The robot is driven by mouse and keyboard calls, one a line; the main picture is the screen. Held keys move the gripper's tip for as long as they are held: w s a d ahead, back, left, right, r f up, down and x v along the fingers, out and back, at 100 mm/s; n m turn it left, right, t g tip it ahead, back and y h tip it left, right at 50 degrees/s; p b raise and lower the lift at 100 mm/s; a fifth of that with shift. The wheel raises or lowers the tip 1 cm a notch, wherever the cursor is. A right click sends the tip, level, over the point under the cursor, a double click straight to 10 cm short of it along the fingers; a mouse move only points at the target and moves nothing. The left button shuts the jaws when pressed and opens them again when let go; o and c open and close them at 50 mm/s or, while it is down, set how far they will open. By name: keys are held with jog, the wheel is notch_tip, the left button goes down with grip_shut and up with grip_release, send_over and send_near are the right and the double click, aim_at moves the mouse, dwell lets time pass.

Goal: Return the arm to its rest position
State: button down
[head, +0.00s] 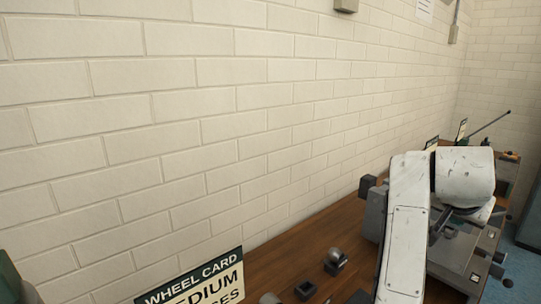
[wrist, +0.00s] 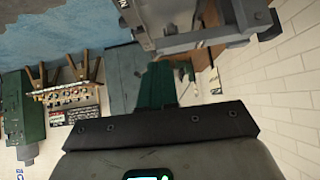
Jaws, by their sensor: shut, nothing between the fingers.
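My white arm (head: 405,225) rises at the right of the head view, in front of the wooden bench, with a rounded joint (head: 465,175) at its upper end. The head view does not clearly show my gripper.
A wooden bench (head: 290,260) runs along the white brick wall (head: 200,120). A grey machine (head: 465,250) stands on it beside my arm. A wheel card sign (head: 195,285) is at the lower left.

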jog(key=s+a+f+n, duration=0.1)
jog(key=s+f+n, duration=0.1)
jog(key=s+f, duration=0.3)
jog(key=s+a+f+n+g+y, duration=0.1)
jog(key=s+f, duration=0.4)
jog(key=f, duration=0.6)
jog(key=s+a+f+n+y, duration=0.1)
jog(key=s+f+n, duration=0.1)
jog(key=s+f, duration=0.3)
notch_tip(320, 180, down, 4)
jog(key=shift+n+g, duration=0.3)
jog(key=shift+g, duration=0.1)
jog(key=s+a+f+n+g+y, duration=0.1)
jog(key=s+a+f, duration=0.2)
jog(key=s, duration=0.4)
jog(key=s+a+f+n+g+y, duration=0.1)
jog(key=s+a+f+n+y, duration=0.1)
jog(key=s+f, duration=0.3)
jog(key=s+a+f+n+g+y, duration=0.1)
jog(key=s+a+f, duration=0.3)
jog(key=s, duration=0.7)
jog(key=shift+a+y, duration=0.4)
jog(key=shift+a, duration=0.05)
